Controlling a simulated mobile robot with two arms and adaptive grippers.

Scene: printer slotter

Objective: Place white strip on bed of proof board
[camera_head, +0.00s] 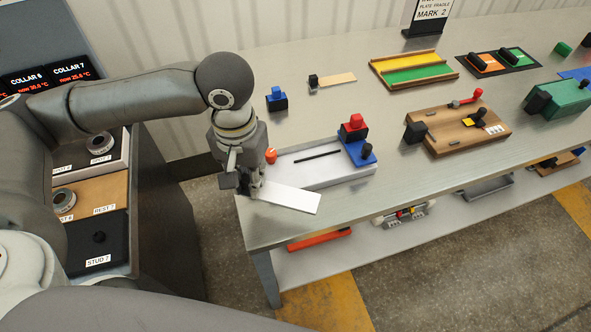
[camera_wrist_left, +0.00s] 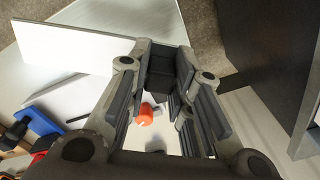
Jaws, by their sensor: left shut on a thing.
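The white strip (camera_head: 290,198) is a plain flat piece; it also shows at upper left in the left wrist view (camera_wrist_left: 70,48). My left gripper (camera_head: 253,188) is shut at its left end, on a dark block (camera_wrist_left: 162,75) that appears to be the strip's grip. The strip lies over the front left edge of a pale board (camera_head: 335,176), likely the proof board, near the table's front left corner. This board has a black bar (camera_head: 317,155), blue block (camera_head: 359,152), red knob (camera_head: 356,121) and orange knob (camera_head: 270,155). Whether strip and board touch is unclear. My right gripper is not in view.
A blue block (camera_head: 276,99) and a tan strip with a black grip (camera_head: 337,79) stand behind the board. A wooden board (camera_head: 457,133) lies to its right. A lower shelf (camera_head: 330,262) holds more items. Bare tabletop (camera_head: 325,110) lies behind the pale board.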

